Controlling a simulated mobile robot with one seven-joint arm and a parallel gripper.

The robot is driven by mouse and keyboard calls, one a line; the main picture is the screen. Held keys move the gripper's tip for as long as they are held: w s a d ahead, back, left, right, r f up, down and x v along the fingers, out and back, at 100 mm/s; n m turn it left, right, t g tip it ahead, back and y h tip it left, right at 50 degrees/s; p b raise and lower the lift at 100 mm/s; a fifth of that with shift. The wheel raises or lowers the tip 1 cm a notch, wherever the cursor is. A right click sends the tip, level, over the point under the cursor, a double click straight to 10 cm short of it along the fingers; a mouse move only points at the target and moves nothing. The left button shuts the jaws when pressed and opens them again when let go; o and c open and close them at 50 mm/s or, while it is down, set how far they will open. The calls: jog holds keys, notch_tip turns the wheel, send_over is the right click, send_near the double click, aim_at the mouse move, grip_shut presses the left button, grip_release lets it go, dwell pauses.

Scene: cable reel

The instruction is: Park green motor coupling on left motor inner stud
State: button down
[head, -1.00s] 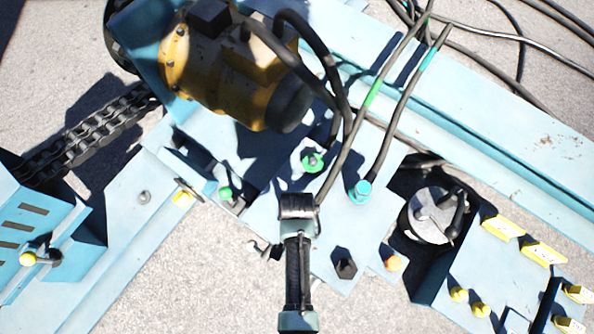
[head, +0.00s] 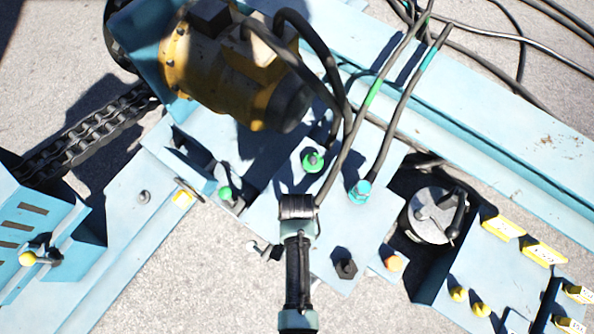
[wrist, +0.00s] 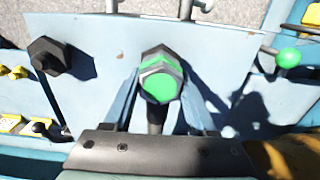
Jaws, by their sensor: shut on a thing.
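My gripper (wrist: 160,95) is shut on the green motor coupling (wrist: 160,82), a hex piece with a green face, with one finger on each side. A dark hex part (wrist: 163,55) shows just behind it, and a dark cable runs from it toward the wrist. I cannot tell whether the coupling sits on a stud. In the head view the wrist end of my arm hides the coupling; its cable with a green band (head: 373,92) runs down to there. A black hex stud (head: 346,268) stands on the blue plate (head: 325,235), also at left in the wrist view (wrist: 47,55).
A green-ringed fitting (head: 313,160) and a cyan coupling (head: 361,190) with its cable are close by. A yellow motor (head: 225,65) stands behind. A green knob (head: 225,192), a T-handle (head: 262,249) and an orange knob (head: 394,263) surround the plate.

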jog(key=shift+c, duration=0.6)
grip_release()
notch_tip(320, 180, up, 13)
jog(key=p, duration=0.4)
